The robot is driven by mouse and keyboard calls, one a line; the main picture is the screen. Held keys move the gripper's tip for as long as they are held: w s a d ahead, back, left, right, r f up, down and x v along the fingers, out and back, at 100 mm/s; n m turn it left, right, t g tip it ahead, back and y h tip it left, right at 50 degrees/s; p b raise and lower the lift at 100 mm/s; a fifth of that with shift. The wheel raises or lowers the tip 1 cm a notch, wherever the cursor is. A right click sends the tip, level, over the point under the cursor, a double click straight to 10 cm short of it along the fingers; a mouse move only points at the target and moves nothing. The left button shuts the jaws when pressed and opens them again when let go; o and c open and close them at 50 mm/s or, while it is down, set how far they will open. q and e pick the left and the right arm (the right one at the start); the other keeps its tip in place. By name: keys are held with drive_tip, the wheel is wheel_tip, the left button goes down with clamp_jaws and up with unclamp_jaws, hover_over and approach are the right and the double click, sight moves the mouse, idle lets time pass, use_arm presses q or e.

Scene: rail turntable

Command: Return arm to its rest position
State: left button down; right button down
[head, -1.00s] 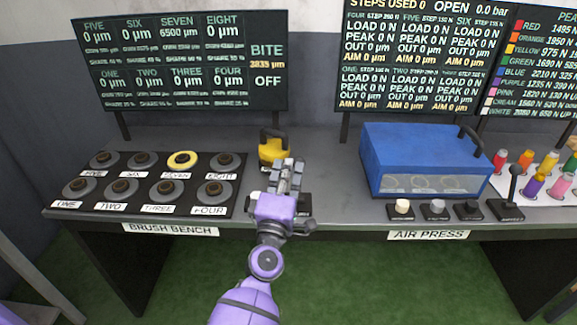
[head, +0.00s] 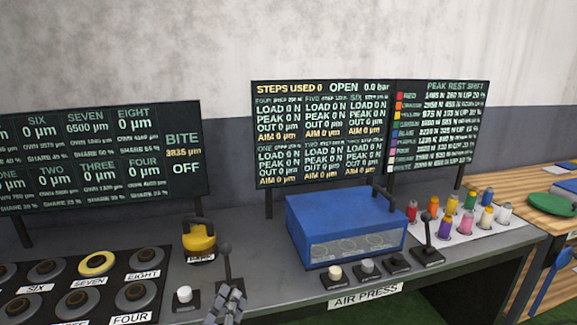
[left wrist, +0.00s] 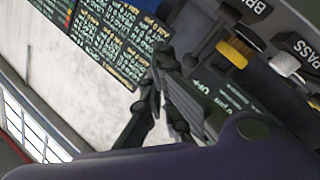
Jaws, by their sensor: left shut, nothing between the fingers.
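My left gripper (head: 227,305) shows at the bottom edge of the head view, grey fingers up, with the rest of the arm cut off below. It is shut and empty. It appears in front of the bench edge, close to a black lever (head: 226,262) and a white button (head: 184,295); I cannot tell the exact gap. In the left wrist view the dark fingers (left wrist: 165,85) stand up, with nothing held between them. My right gripper is not in view.
The brush bench's round stations (head: 136,294) lie at left, one with a yellow ring. A yellow weight (head: 200,239) stands behind the lever. The blue air press (head: 340,220), its buttons and coloured cylinders (head: 466,222) are to the right. Screens (head: 322,130) stand behind.

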use_arm(q)
drive_tip(key=s+a+f+m+g+y, duration=0.1)
drive_tip(key=s+f+m+g, duration=0.2)
drive_tip(key=s+f, duration=0.65)
drive_tip(key=s+a+f+m+g, duration=0.2)
drive_tip(key=s+f+m+g, duration=0.15)
drive_tip(key=s+f, duration=0.6)
drive_tip(key=s+a+f+m+g, duration=0.1)
drive_tip(key=s+f, duration=0.3)
drive_tip(key=s, duration=0.3)
drive_tip(key=s+a+f+g, duration=0.1)
drive_tip(key=s+f+g, duration=0.1)
drive_tip(key=s+f, duration=0.3)
drive_tip(key=s, duration=0.3)
drive_tip(key=shift+s+a+f+m+y, duration=0.15)
drive_tip(key=shift+s+a+m+y, duration=0.05)
drive_tip(key=shift+m+y, duration=0.2)
